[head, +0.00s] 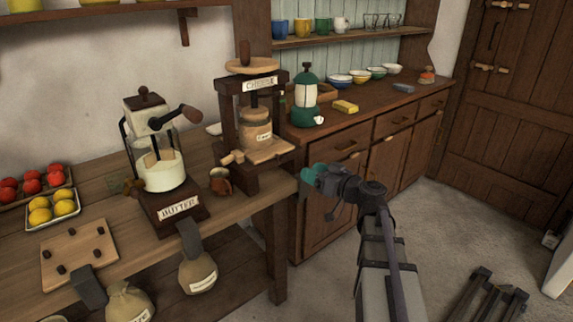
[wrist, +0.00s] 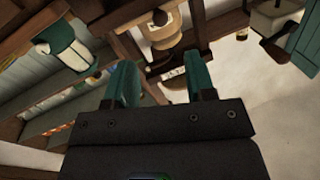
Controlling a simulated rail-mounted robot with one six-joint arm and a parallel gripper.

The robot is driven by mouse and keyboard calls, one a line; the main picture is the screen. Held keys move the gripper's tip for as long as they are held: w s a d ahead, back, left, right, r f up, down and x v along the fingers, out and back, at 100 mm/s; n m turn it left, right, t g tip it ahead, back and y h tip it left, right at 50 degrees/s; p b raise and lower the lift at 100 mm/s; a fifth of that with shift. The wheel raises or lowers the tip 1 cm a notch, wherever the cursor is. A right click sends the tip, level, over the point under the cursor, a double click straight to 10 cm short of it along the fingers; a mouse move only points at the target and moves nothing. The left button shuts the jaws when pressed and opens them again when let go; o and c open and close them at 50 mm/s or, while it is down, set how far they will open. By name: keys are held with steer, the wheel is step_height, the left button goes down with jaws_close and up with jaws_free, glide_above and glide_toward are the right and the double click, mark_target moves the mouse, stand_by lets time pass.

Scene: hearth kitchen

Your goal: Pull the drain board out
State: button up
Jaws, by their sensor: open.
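The cheese press (head: 232,125) is a dark wooden frame labelled CHEESE, standing at the right end of the wooden counter. A pale wooden board (head: 270,151), which looks like the drain board, lies at its base under a tan labelled pot (head: 257,130) and juts out at the front. My gripper (head: 312,175) has teal fingers and is right of and a little below this board, apart from it. In the wrist view the fingers (wrist: 162,80) are spread with nothing between them. The press shows tilted beyond them there, and the board's edges are hard to make out.
The butter churn (head: 160,175) stands left of the press, with a small brown jug (head: 220,182) between them. A dark cabinet (head: 345,150) with a green lantern (head: 306,95) is behind my gripper. The floor (head: 450,240) on the right is mostly free.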

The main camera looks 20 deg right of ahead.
steer(key=x, duration=1)
jaws_close()
